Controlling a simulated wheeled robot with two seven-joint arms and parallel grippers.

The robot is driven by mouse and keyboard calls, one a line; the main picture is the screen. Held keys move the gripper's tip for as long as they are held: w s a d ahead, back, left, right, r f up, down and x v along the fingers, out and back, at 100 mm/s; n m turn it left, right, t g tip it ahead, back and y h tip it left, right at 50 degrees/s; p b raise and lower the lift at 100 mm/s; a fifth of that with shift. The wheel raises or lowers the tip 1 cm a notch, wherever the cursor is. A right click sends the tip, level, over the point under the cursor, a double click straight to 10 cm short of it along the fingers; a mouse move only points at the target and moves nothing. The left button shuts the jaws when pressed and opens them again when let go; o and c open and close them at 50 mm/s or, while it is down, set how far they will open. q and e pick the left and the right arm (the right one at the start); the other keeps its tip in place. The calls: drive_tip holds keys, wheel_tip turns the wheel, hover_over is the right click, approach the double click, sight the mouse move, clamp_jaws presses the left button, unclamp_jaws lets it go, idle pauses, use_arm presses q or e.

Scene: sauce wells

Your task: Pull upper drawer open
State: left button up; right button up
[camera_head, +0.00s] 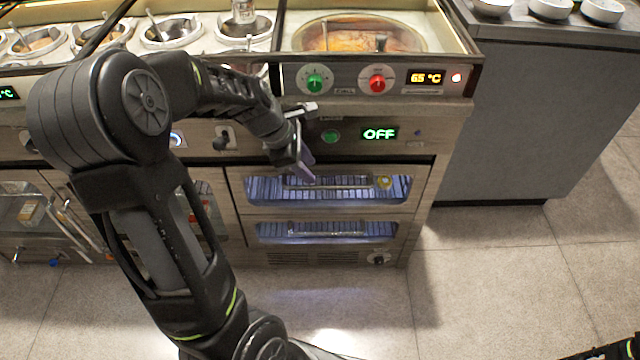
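The upper drawer (400,205) is in the wooden counter front, with a lit glass window and a horizontal bar handle (345,186). It looks closed, flush with the lower drawer (400,231) beneath it. My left gripper (307,168) is at the left part of the upper drawer's top edge, pointing down near the handle's left end. Its purple finger pads show, but the wrist hides part of them. I cannot tell the finger gap or whether it touches the handle. My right gripper is not in view; only a dark part of my own body shows at bottom right.
Above the drawer is a panel with a green OFF display (380,133), and higher up are green (315,82) and red (377,84) knobs. Sauce wells (172,32) line the counter top. A grey counter (545,120) stands at right. The floor in front is clear.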

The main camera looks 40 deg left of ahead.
sight(323, 186)
use_arm(q)
drive_tip(key=shift+f, duration=0.1)
drive_tip(key=b+x, duration=0.3)
drive_tip(key=x, duration=0.4)
drive_tip(key=shift+w+d+f, duration=0.1)
drive_tip(key=shift+w+f, duration=0.1)
drive_tip(key=shift+f, duration=0.15)
clamp_jaws()
idle(1.1)
